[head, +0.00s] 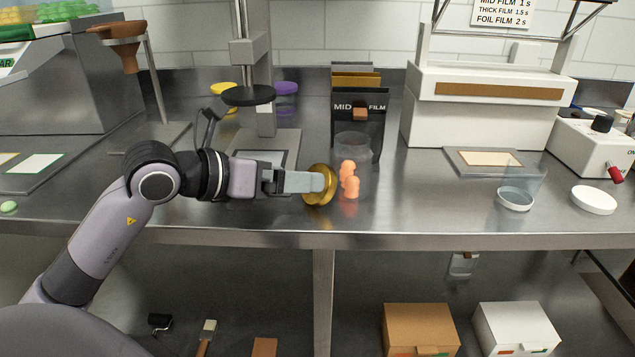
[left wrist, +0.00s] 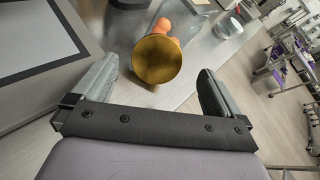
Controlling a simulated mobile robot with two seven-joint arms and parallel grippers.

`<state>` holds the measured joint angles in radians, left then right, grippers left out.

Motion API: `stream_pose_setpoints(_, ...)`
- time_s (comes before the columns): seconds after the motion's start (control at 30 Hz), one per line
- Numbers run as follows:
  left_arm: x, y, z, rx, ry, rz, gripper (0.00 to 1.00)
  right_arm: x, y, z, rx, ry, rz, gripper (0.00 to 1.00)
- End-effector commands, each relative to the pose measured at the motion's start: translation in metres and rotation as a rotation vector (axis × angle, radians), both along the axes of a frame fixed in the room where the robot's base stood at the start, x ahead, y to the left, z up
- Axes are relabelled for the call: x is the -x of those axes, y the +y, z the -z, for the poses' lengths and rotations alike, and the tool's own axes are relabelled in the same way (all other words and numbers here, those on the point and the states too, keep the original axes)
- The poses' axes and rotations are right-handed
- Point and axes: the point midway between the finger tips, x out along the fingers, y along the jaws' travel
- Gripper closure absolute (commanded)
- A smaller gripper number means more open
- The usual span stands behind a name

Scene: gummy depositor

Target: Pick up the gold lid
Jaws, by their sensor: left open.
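The gold lid (head: 318,186) is a shiny round disc near the front edge of the steel counter, just left of a clear jar (head: 356,160) with orange gummies in it. My left gripper (head: 312,182) comes in from the left with its fingers at the lid and partly covers it. In the left wrist view the lid (left wrist: 157,59) lies between and ahead of the two open fingers (left wrist: 160,85), with a visible gap on both sides. An orange gummy (left wrist: 162,26) shows behind it. My right gripper is not in view.
A black film holder (head: 360,108) stands behind the jar. A depositor stand (head: 262,100) is behind my left arm. A white sealer (head: 480,105), a clear cup (head: 516,198) and a white lid (head: 593,200) are to the right. The counter between jar and cup is clear.

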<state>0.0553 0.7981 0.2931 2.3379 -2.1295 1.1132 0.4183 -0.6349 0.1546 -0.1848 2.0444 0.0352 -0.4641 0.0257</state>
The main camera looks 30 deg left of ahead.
Motion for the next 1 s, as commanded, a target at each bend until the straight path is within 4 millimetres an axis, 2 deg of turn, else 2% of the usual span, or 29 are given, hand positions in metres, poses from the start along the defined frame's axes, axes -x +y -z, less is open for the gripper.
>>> stream_pose_setpoints(0.3, -0.032, -0.012, 0.018, 0.002, -0.001, 0.001, 0.0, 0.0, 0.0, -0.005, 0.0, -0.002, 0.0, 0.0)
stream_pose_setpoints(0.67, -0.037, -0.015, 0.022, 0.001, 0.0, 0.002, 0.0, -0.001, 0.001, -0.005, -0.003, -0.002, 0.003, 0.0)
stream_pose_setpoints(0.8, -0.037, -0.014, 0.022, 0.001, 0.0, 0.002, 0.46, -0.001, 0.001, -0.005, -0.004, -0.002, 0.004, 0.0)
stream_pose_setpoints(0.83, -0.037, -0.014, 0.022, 0.001, 0.0, 0.002, 0.53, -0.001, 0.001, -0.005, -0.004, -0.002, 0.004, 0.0)
stream_pose_setpoints(0.87, -0.037, -0.014, 0.022, 0.001, 0.0, 0.002, 0.53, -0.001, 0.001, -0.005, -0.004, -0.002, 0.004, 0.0)
stream_pose_setpoints(0.9, -0.037, -0.014, 0.022, 0.001, 0.0, 0.002, 0.58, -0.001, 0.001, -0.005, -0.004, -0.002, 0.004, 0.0)
stream_pose_setpoints(1.0, -0.037, -0.014, 0.022, 0.001, 0.0, 0.002, 0.58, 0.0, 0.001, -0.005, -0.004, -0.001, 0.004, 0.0)
